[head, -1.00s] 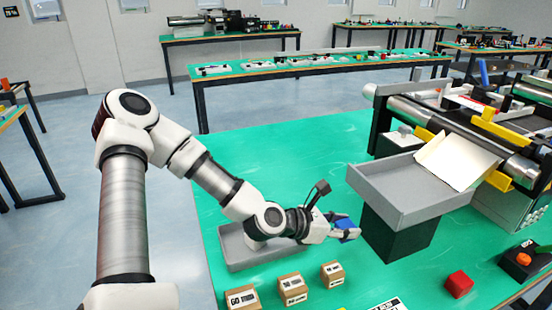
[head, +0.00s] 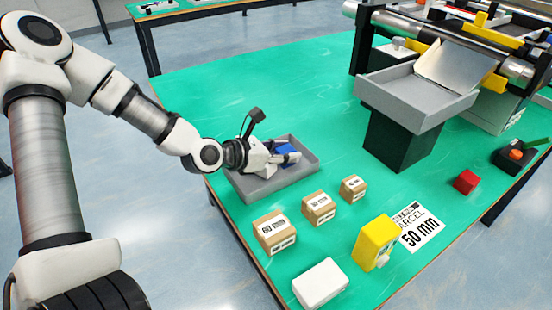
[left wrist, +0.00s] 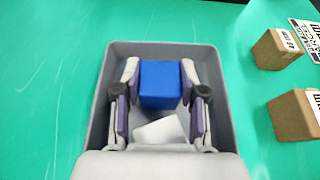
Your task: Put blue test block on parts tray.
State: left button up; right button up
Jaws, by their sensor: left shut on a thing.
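The blue test block (head: 286,147) is between the fingers of my left gripper (head: 284,158), which is shut on it. In the left wrist view the blue block (left wrist: 160,84) sits between both fingertips of the gripper (left wrist: 160,92). The grey parts tray (head: 303,183) lies on the green table at its near left. The gripper and block are over the tray, and its rim (left wrist: 222,112) surrounds them in the left wrist view. I cannot tell whether the block touches the tray floor. My right gripper is not in view.
Several cardboard boxes (head: 318,208) stand just in front of the tray. A yellow device (head: 374,242), a white box (head: 320,283) and a red block (head: 466,182) are on the table. A raised grey bin (head: 400,95) and the conveyor (head: 440,45) stand behind, to the right.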

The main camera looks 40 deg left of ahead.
pick_arm(q)
jog(key=shift+d+r, duration=0.15)
jog(key=shift+d, duration=0.1)
jog(key=shift+s+a, duration=0.1)
jog(key=o, duration=0.7)
jog(key=shift+f, duration=0.2)
jog(key=o, duration=0.5)
jog(key=shift+c, duration=0.2)
